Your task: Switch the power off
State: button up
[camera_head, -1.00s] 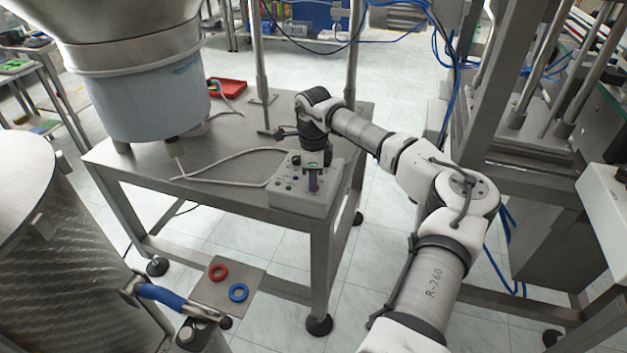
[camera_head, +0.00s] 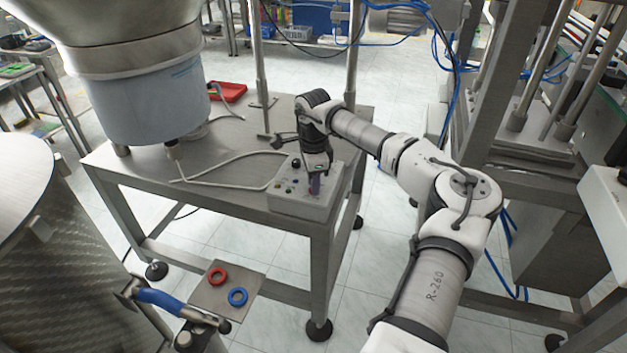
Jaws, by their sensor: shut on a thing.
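A grey control box (camera_head: 290,205) sits at the front right corner of a metal table. Small coloured buttons and a black knob (camera_head: 296,163) show on its top. My gripper (camera_head: 315,188) points down at the right part of the box top, with its fingertips at the panel. It is shut on a control there, which looks to be the power switch. The fingers and wrist hide that control, so its position cannot be told.
A grey cable (camera_head: 225,160) runs from the box across the metal table (camera_head: 215,208). A large feeder bowl (camera_head: 150,100) stands at the left and a thin post (camera_head: 261,60) behind. Red and blue rings (camera_head: 238,297) lie on a small plate in front.

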jog(key=o, duration=1)
jog(key=shift+r, duration=0.1)
notch_tip(320, 180, up, 14)
jog(key=b, duration=0.1)
jog(key=shift+b, duration=0.4)
